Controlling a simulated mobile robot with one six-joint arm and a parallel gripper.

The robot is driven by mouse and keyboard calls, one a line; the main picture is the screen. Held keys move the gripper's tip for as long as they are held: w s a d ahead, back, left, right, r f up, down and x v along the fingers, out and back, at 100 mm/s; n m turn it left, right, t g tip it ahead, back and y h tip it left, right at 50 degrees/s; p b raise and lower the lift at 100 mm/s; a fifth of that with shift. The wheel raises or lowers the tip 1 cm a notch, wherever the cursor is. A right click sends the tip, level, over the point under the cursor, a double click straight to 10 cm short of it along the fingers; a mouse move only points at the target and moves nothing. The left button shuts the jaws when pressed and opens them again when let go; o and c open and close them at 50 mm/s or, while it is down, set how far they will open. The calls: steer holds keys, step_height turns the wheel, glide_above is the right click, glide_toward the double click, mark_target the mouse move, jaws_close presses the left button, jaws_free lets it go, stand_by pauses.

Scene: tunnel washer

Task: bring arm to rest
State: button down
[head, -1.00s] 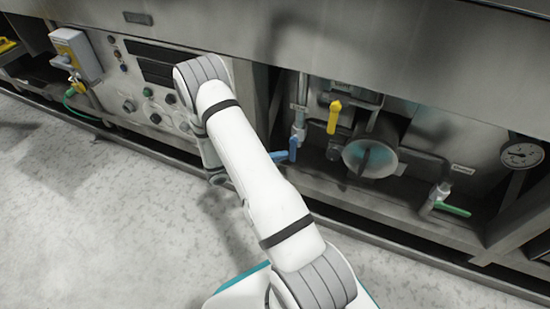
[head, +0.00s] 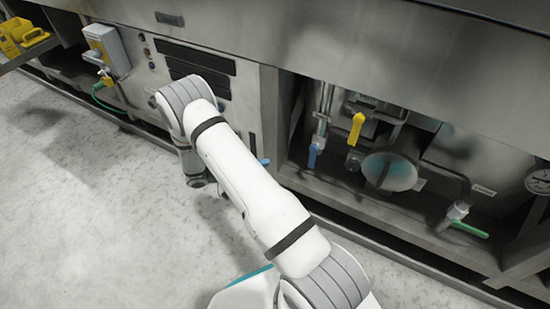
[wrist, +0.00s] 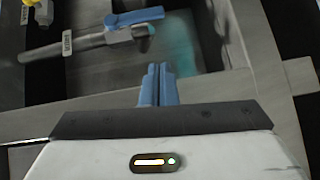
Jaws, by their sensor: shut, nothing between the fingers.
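My gripper (wrist: 158,85) shows in the wrist view with its two blue fingers pressed together, empty. In the head view my white arm reaches up and left across the front of the machine. It hides most of my gripper; a small blue tip beside the arm may be a finger. A blue valve handle (head: 313,155) hangs down from a vertical pipe, to the right of that tip and apart from it. In the wrist view a blue handle (wrist: 135,17) lies beyond my fingertips, with a visible gap.
A yellow handle (head: 356,128), a round glass port (head: 390,171) and a green handle (head: 470,229) sit in the recess at the right. A gauge (head: 539,181) is at the right edge. A control panel (head: 150,65) is behind the arm. The grey floor (head: 90,210) at left is clear.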

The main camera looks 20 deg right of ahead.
steer(key=shift+a, duration=0.35)
steer(key=s+r+g+y+p, duration=0.1)
steer(key=s+r+y+p, duration=0.5)
steer(key=r, duration=1)
steer(key=s+r+g+y+p, duration=0.1)
steer(key=r+y+p, duration=0.1)
steer(key=r+p, duration=1.15)
steer(key=s+a+r+n+t+y+p, duration=0.1)
steer(key=s+a+r+t+y+p, duration=0.1)
steer(key=r, duration=0.9)
steer(key=s+a+r+n+t+y+p, duration=0.1)
steer(key=s+a+r+t+y+p, duration=0.1)
steer(key=s+r+y+p, duration=0.2)
steer(key=s+a+r+n+t+y+p, duration=0.1)
steer(key=s+r+p, duration=0.6)
steer(key=r, duration=1.2)
steer(key=a+t+y+p, duration=0.1)
steer(key=t+y+p, duration=0.1)
steer(key=p, duration=0.1)
steer(key=shift+s+a+r, duration=0.3)
steer(key=shift+s+r, duration=0.05)
steer(key=shift+r, duration=0.05)
